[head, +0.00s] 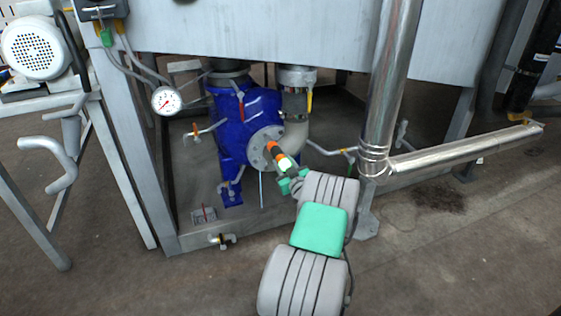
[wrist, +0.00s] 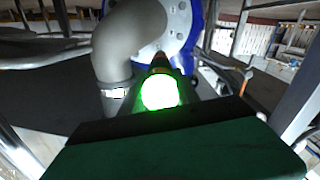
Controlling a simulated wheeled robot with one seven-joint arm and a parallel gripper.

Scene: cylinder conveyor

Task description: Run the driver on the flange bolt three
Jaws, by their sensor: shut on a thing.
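My gripper (head: 290,181) is shut on the driver (head: 276,149), an orange and black tool with a pale lit part. The driver points up and left at the round grey flange (head: 258,155) on the blue pump body (head: 229,128). In the wrist view the driver's lit part (wrist: 160,92) glows green, and its dark tip meets or nearly meets the flange (wrist: 176,22) near its lower edge. Several bolts ring the flange. I cannot tell which bolt is number three, or whether the tip is seated on one.
A curved grey pipe (head: 294,136) runs beside the flange, and shows left of the driver in the wrist view (wrist: 128,45). A shiny steel pipe (head: 384,90) stands to the right. A pressure gauge (head: 166,100) hangs at left. Frame legs (head: 125,160) flank the space; floor is open in front.

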